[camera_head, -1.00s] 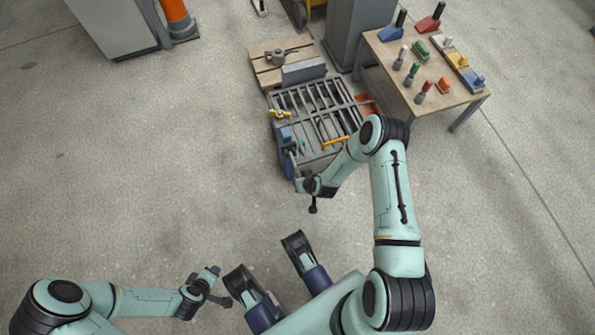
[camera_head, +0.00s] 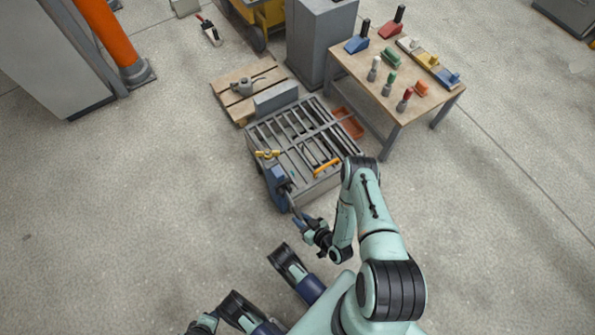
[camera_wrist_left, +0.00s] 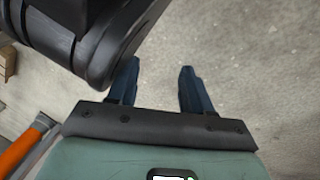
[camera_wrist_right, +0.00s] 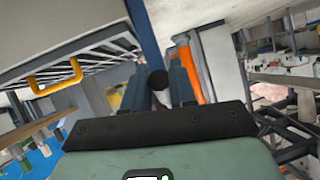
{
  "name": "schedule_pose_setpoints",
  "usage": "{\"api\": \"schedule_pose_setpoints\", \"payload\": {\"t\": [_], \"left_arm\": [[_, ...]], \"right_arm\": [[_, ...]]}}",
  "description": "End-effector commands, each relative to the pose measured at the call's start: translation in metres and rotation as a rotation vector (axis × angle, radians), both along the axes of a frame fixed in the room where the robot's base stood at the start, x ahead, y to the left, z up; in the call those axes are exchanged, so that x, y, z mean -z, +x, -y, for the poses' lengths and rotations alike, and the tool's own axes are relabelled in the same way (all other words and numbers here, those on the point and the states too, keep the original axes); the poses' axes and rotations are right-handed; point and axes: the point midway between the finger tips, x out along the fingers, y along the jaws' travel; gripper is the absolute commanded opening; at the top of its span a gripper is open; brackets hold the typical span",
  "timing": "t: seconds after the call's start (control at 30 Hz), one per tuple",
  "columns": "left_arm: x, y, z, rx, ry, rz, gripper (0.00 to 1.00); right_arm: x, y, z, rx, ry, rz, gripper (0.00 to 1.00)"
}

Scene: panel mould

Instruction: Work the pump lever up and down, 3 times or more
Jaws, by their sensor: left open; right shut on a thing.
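The blue pump (camera_head: 278,180) stands at the front left corner of the grey panel mould (camera_head: 333,180). Its lever (camera_head: 294,210) reaches out toward me. My right gripper (camera_head: 302,222) is at the lever's near end. In the right wrist view the lever's round black end (camera_wrist_right: 158,79) sits between the fingers of my right gripper (camera_wrist_right: 166,86), which is shut on it. My left gripper shows in the left wrist view (camera_wrist_left: 157,88), open and empty above bare floor. In the head view the left arm is mostly cut off at the bottom edge.
The mould carries a yellow valve handle (camera_head: 267,154) and a yellow-orange handle (camera_head: 326,166). A wooden table (camera_head: 398,100) with coloured tools stands at the right. A pallet (camera_head: 236,101) lies behind the mould.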

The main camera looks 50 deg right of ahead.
Motion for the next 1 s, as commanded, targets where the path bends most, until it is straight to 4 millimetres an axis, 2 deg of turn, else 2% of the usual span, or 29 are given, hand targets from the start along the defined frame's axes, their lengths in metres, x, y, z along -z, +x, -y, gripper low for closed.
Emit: {"api": "schedule_pose_setpoints", "payload": {"t": [0.33, 0.37, 0.4, 0.43, 0.77, 0.87, 1.0], "left_arm": [[0.001, 0.000, 0.000, 0.000, 0.000, -0.001, 0.50], [0.001, 0.000, 0.000, 0.000, 0.000, -0.001, 0.50], [0.001, 0.000, 0.000, 0.000, 0.000, -0.001, 0.50], [0.001, 0.000, 0.000, 0.000, 0.000, -0.001, 0.50], [-0.001, 0.001, 0.000, 0.000, 0.000, 0.004, 0.50], [-0.008, 0.007, 0.001, 0.002, 0.000, 0.025, 0.50], [-0.027, 0.026, 0.003, 0.005, 0.005, 0.088, 0.50]], "right_arm": [[0.002, 0.004, -0.002, -0.006, 0.000, 0.005, 0.00], [0.002, 0.004, -0.002, -0.006, 0.000, 0.005, 0.32], [0.002, 0.004, -0.002, -0.005, -0.001, 0.004, 0.45], [0.002, 0.004, -0.002, -0.005, -0.001, 0.004, 0.51], [0.000, 0.000, 0.000, -0.001, -0.002, 0.002, 0.51], [-0.005, -0.009, -0.001, -0.001, 0.000, 0.000, 0.51], [-0.018, -0.033, -0.002, 0.000, 0.001, -0.002, 0.51]]}}
